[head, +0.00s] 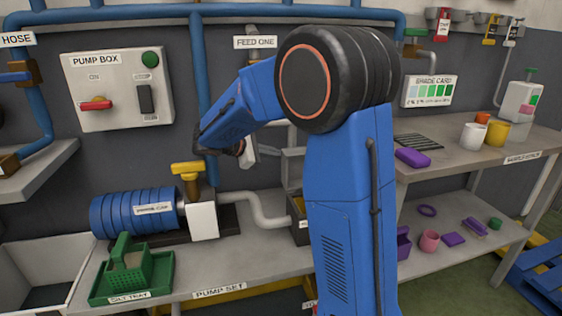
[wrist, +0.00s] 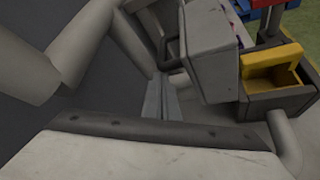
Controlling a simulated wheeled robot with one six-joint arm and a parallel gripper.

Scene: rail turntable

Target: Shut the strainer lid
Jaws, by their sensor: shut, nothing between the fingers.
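The strainer lid (wrist: 212,55) is a thick grey slab, raised in the wrist view beside the open strainer box (wrist: 284,99). A yellow basket (wrist: 272,76) shows inside that box. In the head view the lid (head: 291,168) stands up at the back of the strainer box (head: 299,232), partly hidden by my arm. My gripper (wrist: 163,88) is shut and empty, its grey fingers together just left of the lid. I cannot tell whether they touch it.
A blue pump (head: 118,212) with a yellow-handled valve (head: 188,170) stands left of the strainer, joined by a grey pipe (head: 255,202). A green silt tray (head: 160,280) sits at the front left. Grey pipework (wrist: 55,60) lies close on the left in the wrist view.

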